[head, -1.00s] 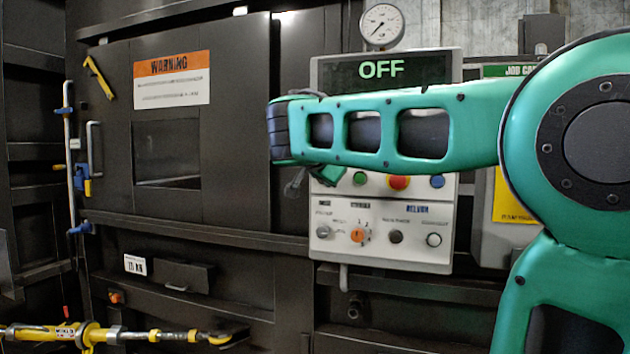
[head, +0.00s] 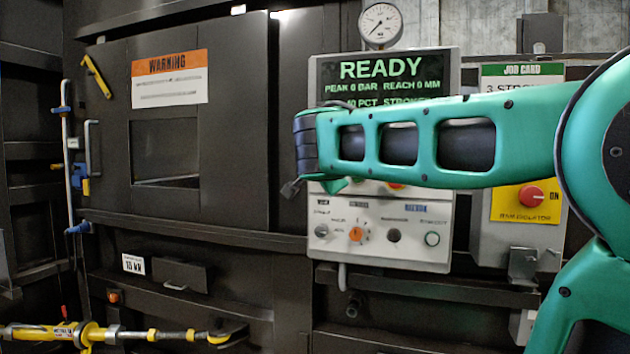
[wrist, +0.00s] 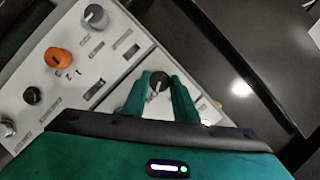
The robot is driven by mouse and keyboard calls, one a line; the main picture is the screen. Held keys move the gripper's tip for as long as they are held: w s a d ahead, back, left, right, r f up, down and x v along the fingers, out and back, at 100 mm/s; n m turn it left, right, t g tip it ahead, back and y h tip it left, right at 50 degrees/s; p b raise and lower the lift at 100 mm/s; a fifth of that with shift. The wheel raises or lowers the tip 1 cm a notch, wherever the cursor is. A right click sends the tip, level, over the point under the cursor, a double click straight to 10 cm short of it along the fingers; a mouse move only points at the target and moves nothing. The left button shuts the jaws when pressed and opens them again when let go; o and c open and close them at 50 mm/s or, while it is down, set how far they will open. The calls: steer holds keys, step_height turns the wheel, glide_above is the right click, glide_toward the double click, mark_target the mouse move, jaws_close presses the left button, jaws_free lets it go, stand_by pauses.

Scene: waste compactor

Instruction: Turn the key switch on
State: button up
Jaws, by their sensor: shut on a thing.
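The key switch (wrist: 158,79) shows in the wrist view as a small dark knob on the pale control panel (wrist: 119,68). My gripper (wrist: 160,84) has its green fingers on either side of it, shut on it. In the head view the key switch is hidden behind my wrist and arm. Only a bit of a green finger (head: 335,186) shows there, at the upper left of the panel's button area. The display (head: 380,68) above reads READY, with smaller lines on peak, reach and stroke below it.
The panel's lower row holds a grey knob (head: 322,231), an orange selector (head: 355,234), a black knob (head: 394,236) and a pale button (head: 432,239). A red isolator knob (head: 536,196) is at right. The compactor door (head: 232,120) stands at left.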

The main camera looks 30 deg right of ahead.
steer(key=shift+d, duration=0.1)
steer(key=o, duration=1.1)
steer(key=shift+f, duration=0.1)
steer(key=shift+c, duration=0.2)
steer(key=v, duration=1)
steer(key=shift+s+a, duration=0.2)
steer(key=shift+s, duration=0.05)
